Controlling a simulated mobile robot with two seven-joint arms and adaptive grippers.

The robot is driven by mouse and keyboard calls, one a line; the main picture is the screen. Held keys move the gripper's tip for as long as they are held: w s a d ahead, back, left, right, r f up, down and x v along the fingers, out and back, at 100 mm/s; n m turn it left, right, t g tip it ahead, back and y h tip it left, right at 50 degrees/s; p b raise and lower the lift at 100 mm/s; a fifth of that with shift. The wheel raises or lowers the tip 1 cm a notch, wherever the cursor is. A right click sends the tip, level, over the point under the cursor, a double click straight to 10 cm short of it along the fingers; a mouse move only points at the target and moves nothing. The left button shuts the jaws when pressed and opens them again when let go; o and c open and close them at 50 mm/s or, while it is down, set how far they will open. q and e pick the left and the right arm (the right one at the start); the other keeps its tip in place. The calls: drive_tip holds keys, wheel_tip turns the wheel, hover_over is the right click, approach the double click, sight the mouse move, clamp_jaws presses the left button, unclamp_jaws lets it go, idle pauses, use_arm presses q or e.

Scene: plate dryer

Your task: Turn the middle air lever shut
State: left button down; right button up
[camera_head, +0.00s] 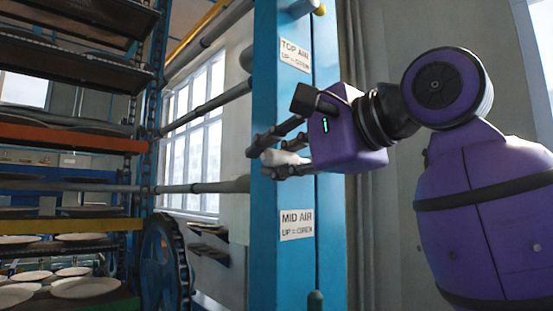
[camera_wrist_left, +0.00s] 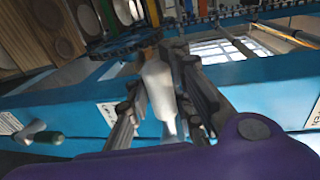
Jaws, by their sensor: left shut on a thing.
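A blue post (camera_head: 267,215) stands in the middle of the head view. It bears a "TOP AIR UP=OPEN" label (camera_head: 294,54) and, lower, a "MID AIR UP=OPEN" label (camera_head: 297,224). A white lever handle (camera_head: 284,158) lies just above the MID AIR label. My left gripper (camera_head: 264,157) is shut around this handle. In the left wrist view the white handle (camera_wrist_left: 160,88) runs between the two fingers. Its pivot is hidden, and I cannot tell its exact angle. My right gripper does not show.
A yellow knob (camera_head: 320,10) is above the TOP AIR label. Racks with white plates (camera_head: 84,287) and a toothed wheel (camera_head: 166,262) stand left of the post.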

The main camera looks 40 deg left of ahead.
use_arm(q)
drive_tip(key=shift+f, duration=0.25)
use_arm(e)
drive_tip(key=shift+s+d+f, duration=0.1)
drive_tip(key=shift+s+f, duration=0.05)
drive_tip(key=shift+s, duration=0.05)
use_arm(q)
drive_tip(key=c, duration=1.9)
unclamp_jaws()
drive_tip(key=shift+d, duration=0.1)
drive_tip(key=o, duration=0.3)
drive_tip(key=shift+d+r, duration=0.1)
drive_tip(key=shift+d, duration=0.15)
drive_tip(key=shift+o, duration=0.2)
drive_tip(key=shift+a, duration=0.1)
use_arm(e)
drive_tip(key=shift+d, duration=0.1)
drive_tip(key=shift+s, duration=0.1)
use_arm(q)
drive_tip(key=s+d+r, duration=0.1)
drive_tip(key=d+r, duration=0.1)
drive_tip(key=d, duration=0.9)
drive_tip(key=shift+d, duration=0.4)
